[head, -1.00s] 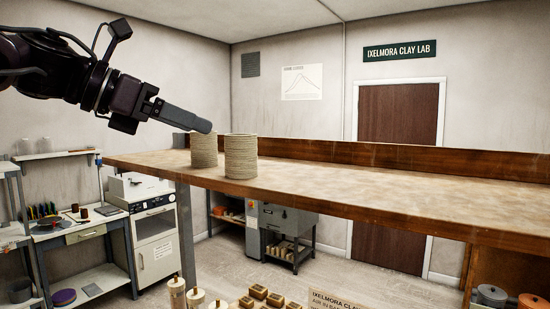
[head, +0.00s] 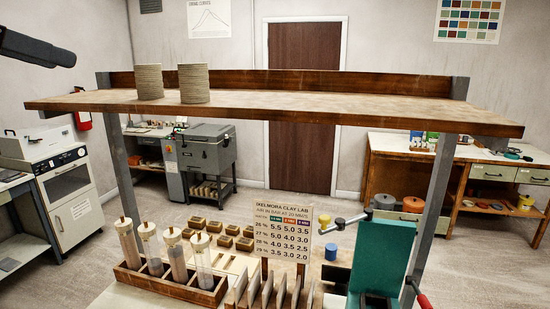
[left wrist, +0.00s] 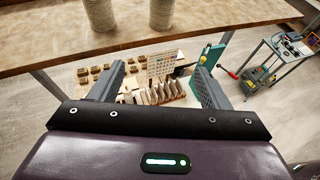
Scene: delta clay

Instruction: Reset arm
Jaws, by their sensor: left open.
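My left gripper (left wrist: 157,85) is open and empty in the left wrist view, its two grey fingers spread apart. In the head view only a dark finger end (head: 38,48) of it shows at the upper left edge, above and left of the wooden shelf (head: 300,94). Two ribbed beige cylinder stacks stand upright on the shelf: a left one (head: 149,82) and a right one (head: 194,83). The gripper is apart from both. In the left wrist view the shelf (left wrist: 120,32) and the lower parts of both stacks show beyond the fingers. My right gripper does not show.
Below the shelf are a rack of capped tubes (head: 128,270), small brown blocks (head: 207,232), a number sign (head: 295,235) and a green upright panel (head: 383,258). Shelf posts (head: 437,205) stand at both sides. The shelf's right half is clear.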

